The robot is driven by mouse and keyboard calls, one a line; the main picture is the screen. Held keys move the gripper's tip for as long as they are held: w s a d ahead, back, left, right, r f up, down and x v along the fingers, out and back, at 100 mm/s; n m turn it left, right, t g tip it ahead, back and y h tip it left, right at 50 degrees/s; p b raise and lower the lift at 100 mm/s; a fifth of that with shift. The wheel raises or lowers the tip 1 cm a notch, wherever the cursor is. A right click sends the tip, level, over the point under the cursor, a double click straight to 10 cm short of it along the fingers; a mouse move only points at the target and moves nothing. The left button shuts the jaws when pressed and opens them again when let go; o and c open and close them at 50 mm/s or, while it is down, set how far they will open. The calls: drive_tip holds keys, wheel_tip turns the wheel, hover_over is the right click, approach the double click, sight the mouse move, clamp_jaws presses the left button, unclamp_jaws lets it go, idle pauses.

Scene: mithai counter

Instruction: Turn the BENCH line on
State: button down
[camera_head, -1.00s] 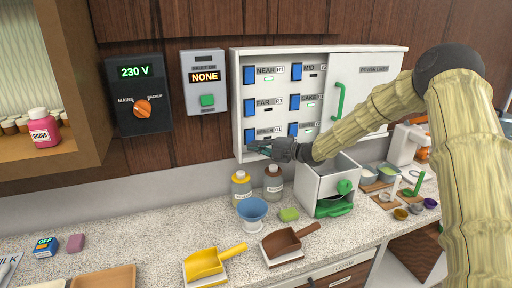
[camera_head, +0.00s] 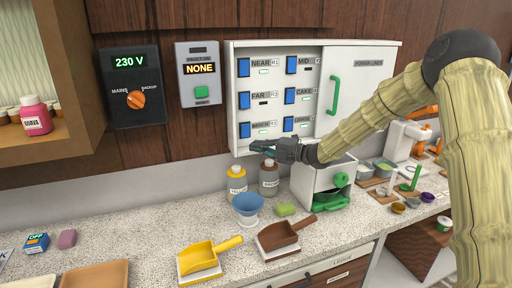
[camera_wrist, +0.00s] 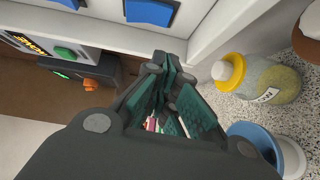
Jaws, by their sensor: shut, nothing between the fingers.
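The white power lines panel (camera_head: 232,100) is on the wall with its sliding door (camera_head: 362,75) to the right, leaving two columns of blue rocker switches exposed. The BENCH switch (camera_head: 245,130) is the lowest in the left column. The small indicator (camera_head: 264,132) under its label looks lit green. My gripper (camera_head: 256,146) is shut and empty, just below and in front of the BENCH switch, near the panel's bottom edge. In the wrist view, blue switches (camera_wrist: 150,12) show at the top, beyond my closed teal-padded fingers.
A mains dial (camera_head: 136,99) reading 230 V and a fault box (camera_head: 201,70) reading NONE are on the wall to the left.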

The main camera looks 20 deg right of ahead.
drive_tip(key=f+b+v, duration=0.1)
drive_tip(key=b+v, duration=0.1)
drive_tip(key=v, duration=0.6)
drive_tip(key=shift+d+f, duration=0.2)
idle(0.6)
